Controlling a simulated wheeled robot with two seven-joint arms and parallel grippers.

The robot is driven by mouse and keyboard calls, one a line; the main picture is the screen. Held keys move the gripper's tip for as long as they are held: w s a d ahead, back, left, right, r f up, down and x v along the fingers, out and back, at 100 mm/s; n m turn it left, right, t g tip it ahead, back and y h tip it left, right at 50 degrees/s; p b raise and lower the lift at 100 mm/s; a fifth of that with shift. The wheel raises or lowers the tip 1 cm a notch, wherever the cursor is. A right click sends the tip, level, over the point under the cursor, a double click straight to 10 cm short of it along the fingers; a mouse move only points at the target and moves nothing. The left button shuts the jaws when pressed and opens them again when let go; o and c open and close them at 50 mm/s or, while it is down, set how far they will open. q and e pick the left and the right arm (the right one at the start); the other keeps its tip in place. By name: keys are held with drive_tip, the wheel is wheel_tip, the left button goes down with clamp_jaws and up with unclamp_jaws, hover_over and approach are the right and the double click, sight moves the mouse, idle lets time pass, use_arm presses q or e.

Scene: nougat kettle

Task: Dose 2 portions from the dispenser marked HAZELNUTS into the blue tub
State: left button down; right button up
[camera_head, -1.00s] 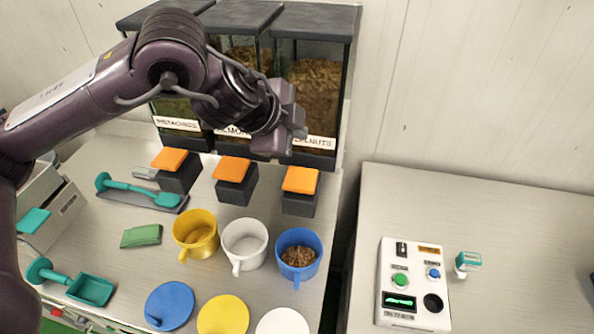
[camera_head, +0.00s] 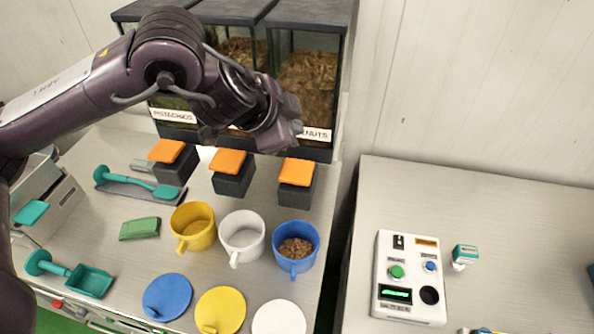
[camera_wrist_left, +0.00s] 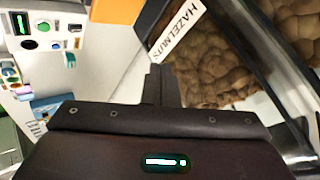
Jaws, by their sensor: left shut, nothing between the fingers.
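The hazelnuts dispenser (camera_head: 308,85) is the rightmost of the clear dispensers, with brown nuts inside. Its label is partly covered by my arm in the head view but reads HAZELNUTS in the left wrist view (camera_wrist_left: 177,35). Its orange-topped lever (camera_head: 297,172) sticks out below; the orange also shows in the left wrist view (camera_wrist_left: 117,10). The blue tub (camera_head: 300,267) stands below and in front of that lever, with brown nuts in it. My left gripper (camera_head: 297,128) is shut and empty, in front of the dispenser near its label and above the lever. My right gripper is out of view.
A white tub (camera_head: 243,255) and a yellow tub (camera_head: 198,240) stand left of the blue one. Blue, yellow and white lids (camera_head: 279,318) lie in front. Teal scoops (camera_head: 91,282) lie at left. A control box (camera_head: 408,308) sits on the right counter, beyond a gap.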

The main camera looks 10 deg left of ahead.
use_arm(q)
drive_tip(key=b, duration=0.5)
hover_over(297, 169)
drive_tip(key=s, duration=0.1)
drive_tip(key=f, duration=0.6)
drive_tip(key=shift+a+f, duration=0.2)
drive_tip(key=shift+a, duration=0.1)
drive_tip(key=shift+f+b, duration=0.4)
drive_tip(key=shift+f, duration=0.25)
idle(0.4)
drive_tip(key=shift+f, duration=0.4)
drive_tip(key=shift+s+f+b, duration=0.15)
drive_tip(key=shift+f+b, duration=0.85)
drive_tip(key=shift+f, duration=0.05)
idle(0.8)
idle(0.4)
drive_tip(key=shift+r+p, duration=1.3)
drive_tip(key=shift+r, duration=0.15)
